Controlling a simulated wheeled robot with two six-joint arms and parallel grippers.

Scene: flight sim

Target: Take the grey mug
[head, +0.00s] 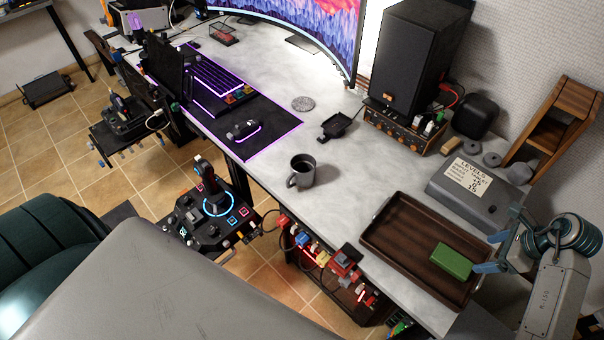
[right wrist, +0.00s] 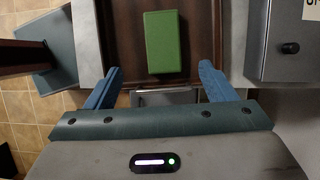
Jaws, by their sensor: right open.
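The grey mug (head: 302,170) stands upright on the light grey desk (head: 340,180), near its front edge, with its handle toward the lower left. My right gripper (head: 487,253) is at the right end of the desk, by the brown tray, well apart from the mug. In the right wrist view the right gripper (right wrist: 158,85) is open, with its blue fingers spread and a green block (right wrist: 165,42) beyond them. The mug does not show in the right wrist view. My left gripper is not in view.
The brown tray (head: 390,248) holds the green block (head: 452,261) and lies right of the mug. A grey box with a paper label (head: 468,178), a black speaker (head: 415,60) and a small black dish (head: 336,124) stand behind. A joystick panel (head: 212,215) is left, below the desk edge.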

